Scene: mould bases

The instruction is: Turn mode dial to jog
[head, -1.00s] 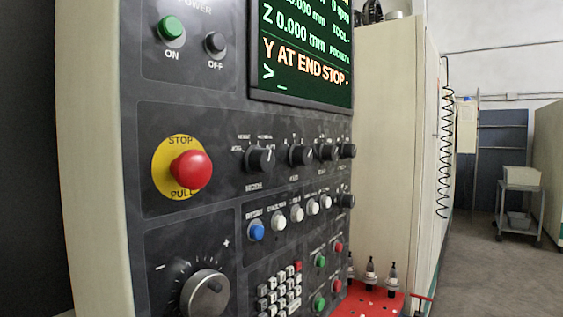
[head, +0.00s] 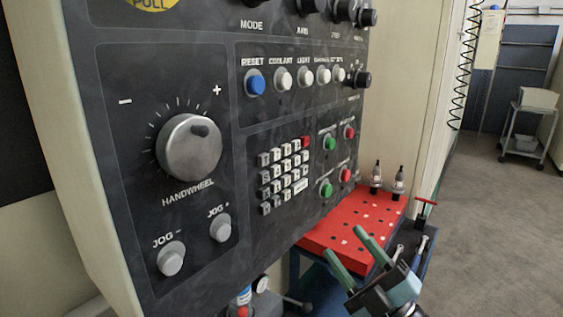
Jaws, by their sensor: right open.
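The black mode dial (head: 257,4) is at the top edge of the head view, above its MODE label on the dark control panel (head: 210,95). Only its lower rim shows, so its pointer and position marks are out of view. My right gripper (head: 344,243) is low in the view, right of centre, with two green fingers spread apart and nothing between them. It is well below the dial and apart from the panel. My left gripper is not in view.
More black knobs (head: 308,6) line the row right of the dial. Below are push buttons (head: 284,79), a keypad (head: 284,172) and a handwheel (head: 190,147). A red perforated tray (head: 350,222) with tool holders stands beyond my right gripper. A grey cart (head: 527,125) is far right.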

